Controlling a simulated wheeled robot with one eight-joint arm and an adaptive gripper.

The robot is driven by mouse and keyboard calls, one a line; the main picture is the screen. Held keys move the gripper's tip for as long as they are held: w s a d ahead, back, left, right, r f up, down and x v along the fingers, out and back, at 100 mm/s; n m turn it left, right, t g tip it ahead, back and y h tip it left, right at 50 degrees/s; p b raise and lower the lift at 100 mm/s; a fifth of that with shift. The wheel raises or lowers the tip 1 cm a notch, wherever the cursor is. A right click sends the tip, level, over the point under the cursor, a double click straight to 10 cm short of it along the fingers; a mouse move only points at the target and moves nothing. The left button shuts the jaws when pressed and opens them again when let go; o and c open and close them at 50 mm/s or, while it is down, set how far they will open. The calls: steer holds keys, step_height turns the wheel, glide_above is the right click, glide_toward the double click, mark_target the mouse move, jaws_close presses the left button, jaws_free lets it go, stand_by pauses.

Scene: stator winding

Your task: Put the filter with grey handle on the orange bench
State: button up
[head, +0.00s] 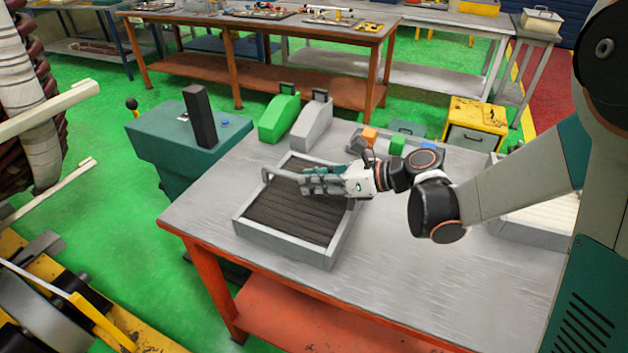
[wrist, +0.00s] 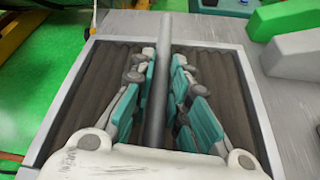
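The filter (head: 285,248) is a shallow grey-framed tray of dark pleats with a grey bar handle (head: 267,176). It lies on a grey-topped bench (head: 400,295) with orange legs. In the wrist view the handle (wrist: 158,80) runs lengthwise between my fingers, above the pleats. My gripper (head: 312,182) comes in from the right over the filter. Its fingertips (wrist: 163,58) converge close against both sides of the handle. Small gaps there are hard to make out. The filter's frame appears flat on the bench. An orange-brown bench (head: 200,68) stands at the back.
A green block (head: 279,117) and a grey block (head: 312,122) stand at the bench's far edge. Small coloured blocks (head: 396,145) are to their right. Tools (head: 270,12) lie on the back bench. Green floor (head: 110,90) separates the benches. A teal cabinet (head: 175,150) stands at left.

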steer(key=shift+o, duration=1.3)
steer(key=shift+r, duration=0.1)
steer(key=shift+d+r, duration=0.2)
steer(key=p+v, duration=0.4)
steer(key=v, duration=0.8)
steer(key=s+d+r+n+t+h, duration=0.1)
steer(key=s+d+r+n+h, duration=0.1)
steer(key=s+d+n+h, duration=0.4)
steer(key=s+d+r+n+t+h, duration=0.2)
steer(key=s+d+n+h, duration=0.5)
steer(key=s+n, duration=0.4)
steer(key=d+n, duration=0.1)
steer(key=n, duration=0.5)
steer(key=shift+t, duration=0.3)
